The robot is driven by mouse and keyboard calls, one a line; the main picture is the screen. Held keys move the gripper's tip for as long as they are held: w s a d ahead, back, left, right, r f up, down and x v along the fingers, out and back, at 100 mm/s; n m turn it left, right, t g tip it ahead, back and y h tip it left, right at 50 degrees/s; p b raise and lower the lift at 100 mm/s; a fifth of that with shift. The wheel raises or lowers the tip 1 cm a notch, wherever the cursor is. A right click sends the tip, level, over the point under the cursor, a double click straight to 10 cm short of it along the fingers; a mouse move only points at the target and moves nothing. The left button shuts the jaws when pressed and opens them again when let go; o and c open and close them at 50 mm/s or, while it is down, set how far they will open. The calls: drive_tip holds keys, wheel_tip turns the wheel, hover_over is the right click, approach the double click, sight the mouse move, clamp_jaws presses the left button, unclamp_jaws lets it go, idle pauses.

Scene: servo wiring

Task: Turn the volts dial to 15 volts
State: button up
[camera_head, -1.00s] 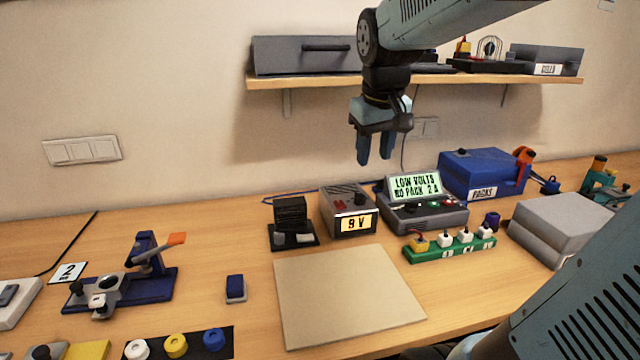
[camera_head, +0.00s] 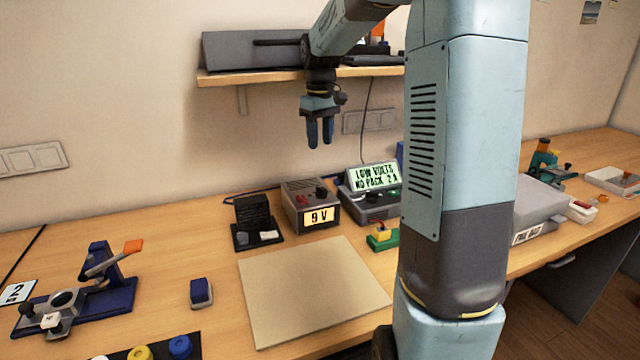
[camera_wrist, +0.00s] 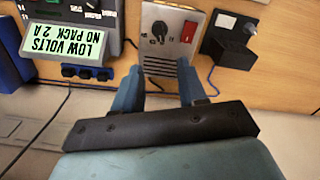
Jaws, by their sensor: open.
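The grey power supply (camera_head: 292,213) stands on the bench, its lit display (camera_head: 320,216) reading 9 V. Its black dial (camera_head: 321,191) is on the top face beside a red switch (camera_head: 302,199). In the wrist view the dial (camera_wrist: 158,30) shows between and beyond my fingers, with a pale mark on it and the red switch (camera_wrist: 189,32) to its right. My gripper (camera_head: 320,143) points down, open and empty, well above the supply and apart from it. In the wrist view my gripper (camera_wrist: 160,78) has its two blue fingers spread.
A tester with a green screen (camera_head: 375,176), reading LOW VOLTS NO PACK 2 A, stands right of the supply. A black stand (camera_head: 252,222) is on its left. A bare tan board (camera_head: 310,290) lies in front. The shelf (camera_head: 270,76) is above. My arm hides part of the bench's right.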

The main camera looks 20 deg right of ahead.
sight(321, 187)
wheel_tip(321, 187, down, 14)
drive_tip(key=shift+r, duration=0.1)
idle(0.5)
drive_tip(key=shift+c, duration=0.2)
clamp_jaws()
